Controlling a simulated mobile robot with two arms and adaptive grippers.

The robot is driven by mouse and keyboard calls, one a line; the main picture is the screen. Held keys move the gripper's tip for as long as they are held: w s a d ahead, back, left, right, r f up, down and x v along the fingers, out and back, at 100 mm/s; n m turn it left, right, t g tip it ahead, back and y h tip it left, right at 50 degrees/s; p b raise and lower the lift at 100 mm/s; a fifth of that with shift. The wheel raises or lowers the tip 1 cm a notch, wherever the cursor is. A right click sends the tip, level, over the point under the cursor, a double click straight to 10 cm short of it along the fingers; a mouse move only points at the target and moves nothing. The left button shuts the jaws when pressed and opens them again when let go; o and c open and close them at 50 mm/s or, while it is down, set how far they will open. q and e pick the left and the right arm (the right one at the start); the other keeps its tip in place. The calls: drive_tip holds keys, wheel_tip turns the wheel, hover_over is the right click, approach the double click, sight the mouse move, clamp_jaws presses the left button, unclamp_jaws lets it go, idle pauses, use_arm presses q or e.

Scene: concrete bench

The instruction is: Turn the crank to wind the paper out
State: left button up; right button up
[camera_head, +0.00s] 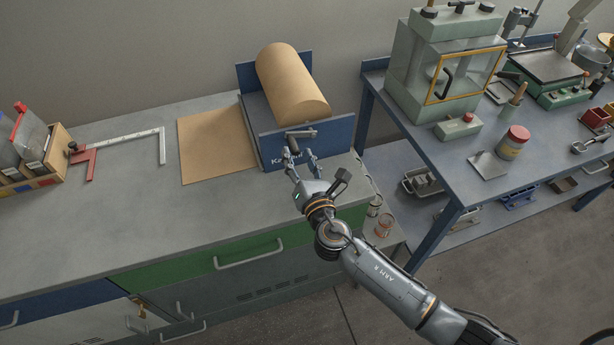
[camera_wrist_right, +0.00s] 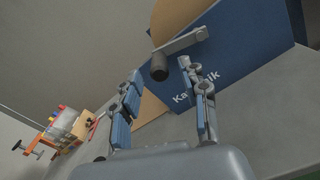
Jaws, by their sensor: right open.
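The paper dispenser (camera_head: 335,139) is a blue-sided stand with a large brown paper roll (camera_head: 290,80) on the bench. A brown sheet (camera_head: 215,145) lies flat to its left. The grey crank (camera_head: 301,134) is on the front blue panel, and its handle (camera_wrist_right: 159,70) points toward the camera in the right wrist view. My right gripper (camera_head: 299,158) is open just in front of the crank. In the wrist view its fingers (camera_wrist_right: 160,80) are spread, with the handle beyond and between their tips, apparently not gripped. My left gripper is out of view.
A red-and-silver measuring tool (camera_head: 125,142) and a wooden box of bins (camera_head: 35,165) are at the left of the bench. Cans (camera_head: 383,226) stand below the bench's right end. A blue table (camera_head: 415,135) with a glass-fronted machine (camera_head: 445,65) stands to the right.

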drive_tip(key=v, duration=0.8)
drive_tip(key=shift+s, duration=0.25)
drive_tip(key=shift+d, duration=0.15)
